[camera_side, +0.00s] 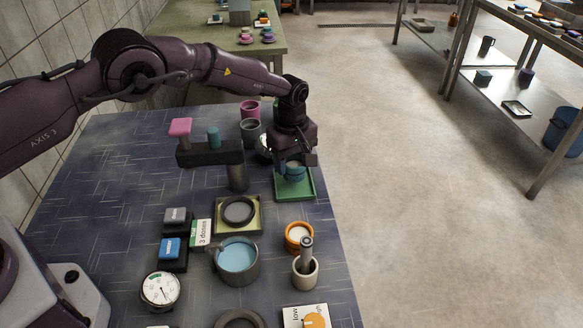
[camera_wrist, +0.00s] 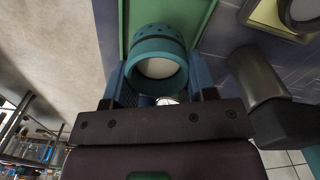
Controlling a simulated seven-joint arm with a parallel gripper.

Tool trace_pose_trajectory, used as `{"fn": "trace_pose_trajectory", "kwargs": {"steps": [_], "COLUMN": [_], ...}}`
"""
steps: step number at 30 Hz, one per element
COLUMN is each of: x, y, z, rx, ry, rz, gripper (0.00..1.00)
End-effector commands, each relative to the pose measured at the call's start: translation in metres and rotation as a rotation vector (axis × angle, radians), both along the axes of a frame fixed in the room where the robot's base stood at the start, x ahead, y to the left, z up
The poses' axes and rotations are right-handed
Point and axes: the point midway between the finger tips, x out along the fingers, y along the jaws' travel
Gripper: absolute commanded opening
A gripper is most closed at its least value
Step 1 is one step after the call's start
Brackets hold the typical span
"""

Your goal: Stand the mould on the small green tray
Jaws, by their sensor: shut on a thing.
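The mould is a teal, open cylinder with small holes around its far end and a pale inside (camera_wrist: 160,45). My gripper (camera_wrist: 158,78) is shut on it, one finger at each side. In the side view my gripper (camera_side: 296,160) and the mould (camera_side: 294,171) are over the small green tray (camera_side: 300,196), which has a raised rim. The tray also shows behind the mould in the wrist view (camera_wrist: 196,14). I cannot tell whether the mould's far end touches the tray. My gripper hides part of the mould and the tray's back.
A dark post with a crossbar (camera_side: 237,178) stands close left of the tray. Grey and pink cups (camera_side: 250,132) stand behind. In front are an orange-rimmed cup (camera_side: 299,237), a mortar with pestle (camera_side: 305,272) and a pot of blue liquid (camera_side: 238,258). The table's right edge is near the tray.

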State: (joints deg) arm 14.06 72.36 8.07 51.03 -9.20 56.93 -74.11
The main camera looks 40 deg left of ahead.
Motion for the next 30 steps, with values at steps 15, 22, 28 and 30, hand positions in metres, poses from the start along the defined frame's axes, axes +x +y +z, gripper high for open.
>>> {"fn": "trace_pose_trajectory", "kwargs": {"steps": [15, 22, 28, 30], "x": [-0.001, -0.001, -0.001, -0.001], "y": [0.000, 0.000, 0.000, 0.000], "z": [-0.026, -0.028, -0.028, -0.026], "rx": [0.000, 0.000, 0.000, 0.001], "ry": [0.003, 0.002, 0.003, 0.002], "rz": [0.000, 0.000, 0.000, 0.000], "gripper": [0.24, 0.77, 0.77, 0.77]}}
